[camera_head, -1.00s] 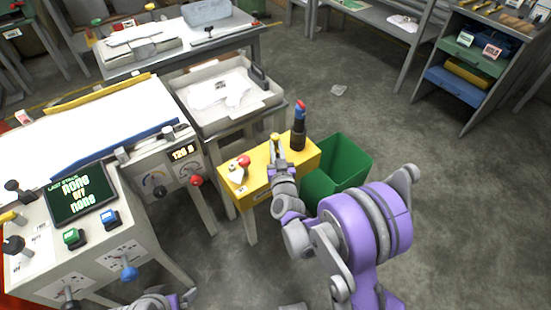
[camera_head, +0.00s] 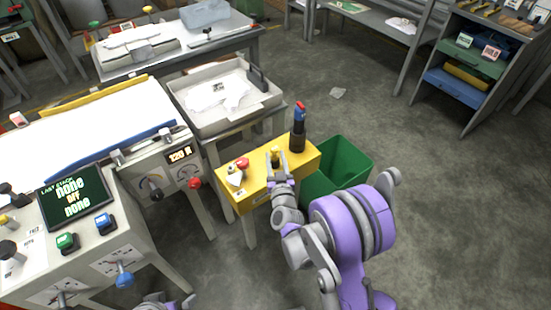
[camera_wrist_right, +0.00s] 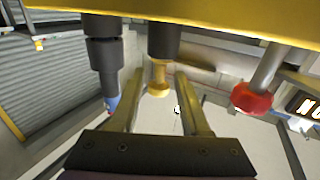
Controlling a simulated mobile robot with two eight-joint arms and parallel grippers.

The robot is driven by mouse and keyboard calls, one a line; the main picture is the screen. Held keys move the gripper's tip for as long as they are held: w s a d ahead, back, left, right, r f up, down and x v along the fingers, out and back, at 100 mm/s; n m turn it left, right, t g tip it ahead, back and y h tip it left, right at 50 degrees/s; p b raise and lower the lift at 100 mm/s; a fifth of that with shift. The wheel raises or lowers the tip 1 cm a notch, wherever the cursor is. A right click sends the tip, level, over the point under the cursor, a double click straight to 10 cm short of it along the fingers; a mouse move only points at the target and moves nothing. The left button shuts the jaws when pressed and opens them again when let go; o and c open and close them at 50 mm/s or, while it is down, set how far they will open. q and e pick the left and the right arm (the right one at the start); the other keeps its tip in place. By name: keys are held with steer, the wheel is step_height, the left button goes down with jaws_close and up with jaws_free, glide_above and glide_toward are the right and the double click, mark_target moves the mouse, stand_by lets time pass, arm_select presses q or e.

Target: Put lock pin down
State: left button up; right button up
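The lock pin, which I take to be the yellow-knobbed pin (camera_head: 275,151), stands upright in a dark collar on the yellow stand (camera_head: 256,195). In the right wrist view, where the stand is at the top, the yellow knob (camera_wrist_right: 158,82) hangs below its dark collar. My right gripper (camera_head: 278,168) is at the pin. Its fingers (camera_wrist_right: 160,115) are open on either side of the knob, with gaps showing. Only a small part of my left arm shows at the bottom edge of the head view; its fingers cannot be made out.
A dark cylinder with a blue and red top (camera_head: 299,128) stands right of the pin. A red knob (camera_head: 243,163) is to the left. A green bin (camera_head: 350,160) stands beside the stand. A control desk (camera_head: 110,265) is at the left, and a grey tray (camera_head: 262,105) behind.

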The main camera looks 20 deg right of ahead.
steer(key=shift+r, duration=0.2)
steer(key=shift+s, duration=0.35)
steer(key=s+a+r+n+g+y+b, duration=0.1)
steer(key=s+a+n+g+y, duration=0.15)
steer(key=s, duration=0.65)
steer(key=s+a+r+n+g+y+b, duration=0.15)
steer(key=s+g, duration=0.25)
steer(key=s, duration=0.4)
steer(key=s+d+f+m+g+h, duration=0.1)
steer(key=s+d+g, duration=0.1)
steer(key=s, duration=0.7)
steer(key=s+d+f+m+g+p, duration=0.1)
steer(key=s+d+g, duration=0.2)
steer(key=s, duration=0.6)
steer(key=shift+s+d+f+m+g+h, duration=0.15)
steer(key=shift+s+m+g+h, duration=0.2)
steer(key=shift+g, duration=0.6)
